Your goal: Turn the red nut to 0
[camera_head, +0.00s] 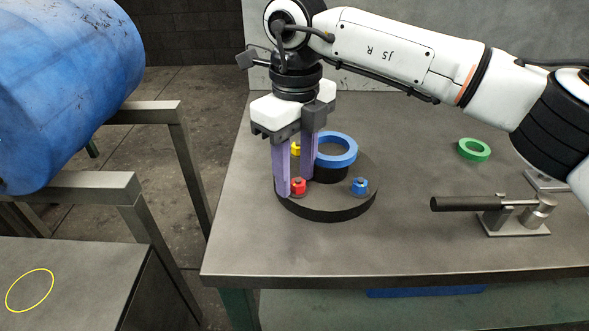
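The red nut (298,187) sits near the front left of a round dark disc (325,214) on the grey table. My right gripper (296,186) points straight down, with a purple finger on either side of the red nut at its height. The left finger's edge meets the nut's outline; I cannot tell whether the fingers press on it. A blue nut (360,186) is at the disc's front right. A yellow nut (295,149) shows partly behind the fingers. Any number marks around the red nut cannot be made out. My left gripper is out of view.
A blue ring (335,150) sits on a black cylinder on the disc. A green ring (474,149) and a black-handled metal clamp (490,210) are on the table (420,253) to the right. A blue drum (62,85) on a metal frame stands at left.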

